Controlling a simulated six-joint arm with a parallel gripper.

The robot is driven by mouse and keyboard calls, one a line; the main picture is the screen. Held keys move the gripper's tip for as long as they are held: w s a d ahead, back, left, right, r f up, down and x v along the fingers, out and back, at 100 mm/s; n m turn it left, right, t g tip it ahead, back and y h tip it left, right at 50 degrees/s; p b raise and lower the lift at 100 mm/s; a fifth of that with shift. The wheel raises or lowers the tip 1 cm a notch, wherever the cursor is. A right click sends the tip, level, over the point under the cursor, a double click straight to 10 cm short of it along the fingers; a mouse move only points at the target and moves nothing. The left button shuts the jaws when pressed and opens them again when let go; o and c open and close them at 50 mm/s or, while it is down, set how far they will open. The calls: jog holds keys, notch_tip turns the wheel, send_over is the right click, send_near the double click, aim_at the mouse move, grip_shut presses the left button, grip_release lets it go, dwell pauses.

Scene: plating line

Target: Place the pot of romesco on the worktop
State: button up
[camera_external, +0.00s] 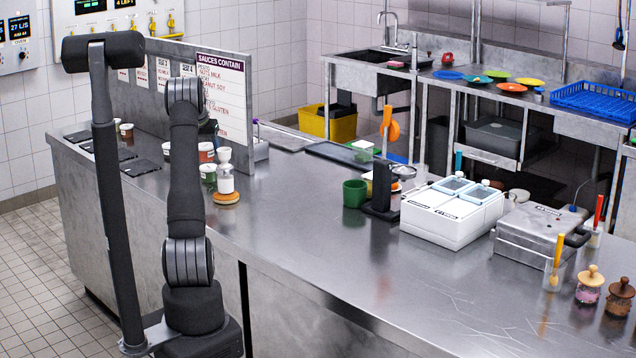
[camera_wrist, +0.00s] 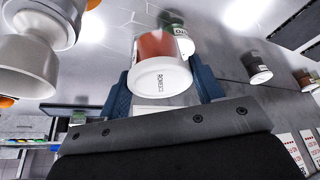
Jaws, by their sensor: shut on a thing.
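The pot of romesco (camera_wrist: 163,77), white with an orange-red band and a ROMESCO label, is between the blue fingers of my gripper (camera_wrist: 164,88) in the wrist view. The fingers are shut on its sides. In the external view, a red-and-white pot (camera_external: 206,152) shows just right of my arm and looks like the same pot; my fingers are mostly hidden there. The steel worktop (camera_external: 300,215) runs along the counter. Whether the pot touches the worktop cannot be told.
A green-labelled pot (camera_wrist: 178,38) is close beside the romesco in the wrist view. The sauce sign panel (camera_external: 221,95) rises behind. The worktop's front middle is clear.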

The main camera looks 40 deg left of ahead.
jog(key=s+a+f, duration=0.1)
jog(key=a+f, duration=0.1)
jog(key=a, duration=0.1)
jog(key=s+a+f, duration=0.2)
jog(key=a, duration=0.1)
jog(key=s+a+f, duration=0.1)
jog(key=a+f, duration=0.1)
jog(key=a, duration=0.1)
jog(key=shift+s+a+f, duration=0.25)
jog(key=shift+s+a, duration=0.05)
jog(key=shift+s, duration=0.05)
jog(key=shift+f, duration=2)
jog(key=shift+f, duration=0.2)
jog(key=o, duration=1)
jog(key=shift+r, duration=0.1)
jog(key=v, duration=1.2)
